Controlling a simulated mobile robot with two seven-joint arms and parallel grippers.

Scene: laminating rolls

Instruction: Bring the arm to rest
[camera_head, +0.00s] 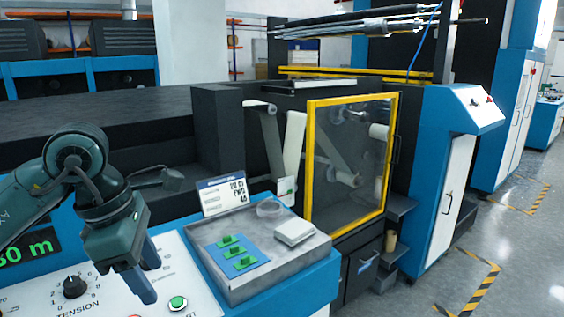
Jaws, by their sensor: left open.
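My left arm comes in from the left in the head view. Its dark green gripper (146,272) hangs above the white control panel (205,300), fingers pointing down. The fingers are apart with nothing between them. They are close to a green button (178,303) on the panel; from this angle I cannot tell how high above the surface they are. The right gripper does not show.
A grey tray (222,283) holds green pieces on a blue pad (238,258), a white block (294,231) and a clear round dish (270,207). A card (222,195) stands behind it. A knob (75,286) is left of the gripper. A yellow-framed door (308,165) is beyond.

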